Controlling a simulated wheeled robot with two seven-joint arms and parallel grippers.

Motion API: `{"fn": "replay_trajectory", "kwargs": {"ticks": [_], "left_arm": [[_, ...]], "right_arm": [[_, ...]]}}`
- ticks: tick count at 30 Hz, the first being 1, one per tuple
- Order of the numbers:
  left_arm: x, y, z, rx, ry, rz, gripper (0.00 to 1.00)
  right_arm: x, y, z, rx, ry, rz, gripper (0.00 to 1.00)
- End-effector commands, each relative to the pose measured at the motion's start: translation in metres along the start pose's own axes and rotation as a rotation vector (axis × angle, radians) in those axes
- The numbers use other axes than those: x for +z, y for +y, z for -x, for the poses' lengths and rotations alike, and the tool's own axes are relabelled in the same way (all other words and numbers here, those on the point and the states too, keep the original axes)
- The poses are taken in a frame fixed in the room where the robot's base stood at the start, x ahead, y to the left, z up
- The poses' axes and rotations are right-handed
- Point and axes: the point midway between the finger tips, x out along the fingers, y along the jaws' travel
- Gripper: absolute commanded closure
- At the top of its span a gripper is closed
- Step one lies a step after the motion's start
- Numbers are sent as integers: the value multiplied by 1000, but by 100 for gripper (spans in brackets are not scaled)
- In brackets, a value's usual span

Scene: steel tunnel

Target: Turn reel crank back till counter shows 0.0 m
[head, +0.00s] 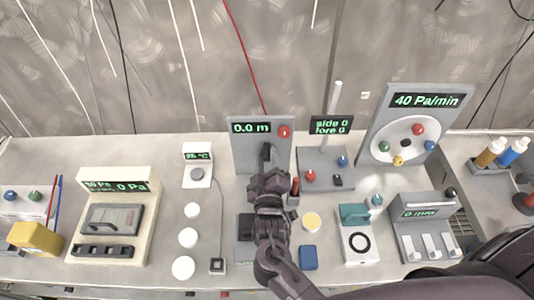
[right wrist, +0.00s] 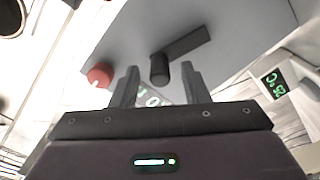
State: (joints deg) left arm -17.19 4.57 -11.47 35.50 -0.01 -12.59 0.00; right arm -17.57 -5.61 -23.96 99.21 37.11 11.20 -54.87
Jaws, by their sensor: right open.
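The reel stands as a grey upright panel (head: 243,155) in the middle of the bench in the head view. Its green counter (head: 250,128) reads 0.0 m. A red knob (head: 284,131) sits at its upper right. My right gripper (head: 268,172) is in front of the panel and hides much of its lower part. In the right wrist view the dark crank (right wrist: 184,42) lies on the panel face, its round handle (right wrist: 160,69) between the tips of my open right gripper (right wrist: 158,84). Gaps show on both sides of the handle. My left gripper is out of view.
Right of the reel is a grey stand (head: 325,170) with coloured knobs. Beyond it is a tilted panel (head: 385,150) reading 40 Pa/min. A small white 25 °C unit (head: 197,176) and white discs (head: 188,238) lie left. Wires hang along the back wall.

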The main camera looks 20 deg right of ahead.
Motion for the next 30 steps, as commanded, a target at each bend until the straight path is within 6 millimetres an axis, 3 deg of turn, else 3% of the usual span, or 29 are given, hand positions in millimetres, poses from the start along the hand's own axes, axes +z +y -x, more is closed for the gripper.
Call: {"fn": "replay_trajectory", "kwargs": {"ticks": [4,13,22,26,30], "left_arm": [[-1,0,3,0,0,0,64],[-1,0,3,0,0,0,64],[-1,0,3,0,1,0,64],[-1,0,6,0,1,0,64],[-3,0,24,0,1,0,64]], "right_arm": [[0,0,-12,-1,-1,-1,58],[0,0,-14,-1,-1,-2,60],[0,0,-14,-1,-1,-2,99],[-2,0,-14,-2,-1,10,100],[-9,1,-14,-3,-1,106,100]]}}
